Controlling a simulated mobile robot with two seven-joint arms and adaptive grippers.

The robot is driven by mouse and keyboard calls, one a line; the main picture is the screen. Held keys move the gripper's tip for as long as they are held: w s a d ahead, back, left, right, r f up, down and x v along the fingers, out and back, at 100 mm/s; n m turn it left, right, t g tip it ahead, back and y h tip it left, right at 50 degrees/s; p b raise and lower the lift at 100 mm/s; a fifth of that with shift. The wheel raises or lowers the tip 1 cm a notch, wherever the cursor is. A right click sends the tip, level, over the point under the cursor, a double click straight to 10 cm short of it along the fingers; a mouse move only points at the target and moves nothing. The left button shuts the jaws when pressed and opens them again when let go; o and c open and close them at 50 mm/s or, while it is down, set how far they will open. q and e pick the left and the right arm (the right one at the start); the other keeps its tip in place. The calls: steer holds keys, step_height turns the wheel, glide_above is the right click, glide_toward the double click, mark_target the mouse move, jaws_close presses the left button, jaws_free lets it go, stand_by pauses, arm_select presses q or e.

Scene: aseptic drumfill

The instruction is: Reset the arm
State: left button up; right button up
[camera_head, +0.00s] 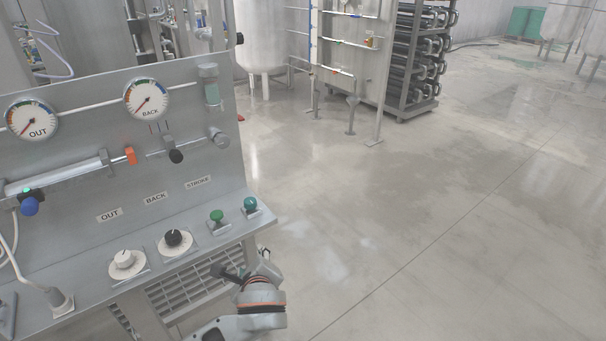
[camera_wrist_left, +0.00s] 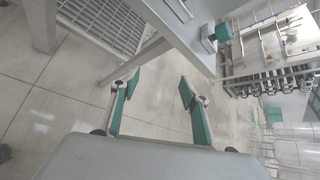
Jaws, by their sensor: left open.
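My left arm comes in at the bottom of the head view, with its wrist (camera_head: 258,295) just below and beside the right front corner of the grey control console (camera_head: 75,245). In the left wrist view my left gripper (camera_wrist_left: 158,87) is open, with its two teal-padded fingers spread apart. Nothing is between the fingers but a view of the tiled floor. The gripper touches no object that I can see. In the head view the fingertips cannot be made out clearly. My right gripper is not in view.
The console carries two gauges (camera_head: 148,99), a white knob (camera_head: 126,262), a black knob (camera_head: 175,240), a green button (camera_head: 216,217) and a teal button (camera_head: 250,204). A pipe rack (camera_head: 415,60) stands at the back. The floor (camera_head: 440,220) to the right is clear.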

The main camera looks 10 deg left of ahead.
arm_select(q)
steer(key=s+d+f+n+h, duration=0.35)
steer(key=s+f+n, duration=0.25)
steer(key=f, duration=0.2)
steer(key=s+d+f+n+h, duration=0.35)
steer(key=s+f+n, duration=0.25)
steer(key=f, duration=0.2)
steer(key=s+a+n+h, duration=0.1)
steer(key=s+a+n, duration=0.1)
steer(key=s+n, duration=0.3)
steer(key=shift+s+a+n+t, duration=0.3)
steer(key=shift+n+t, duration=0.1)
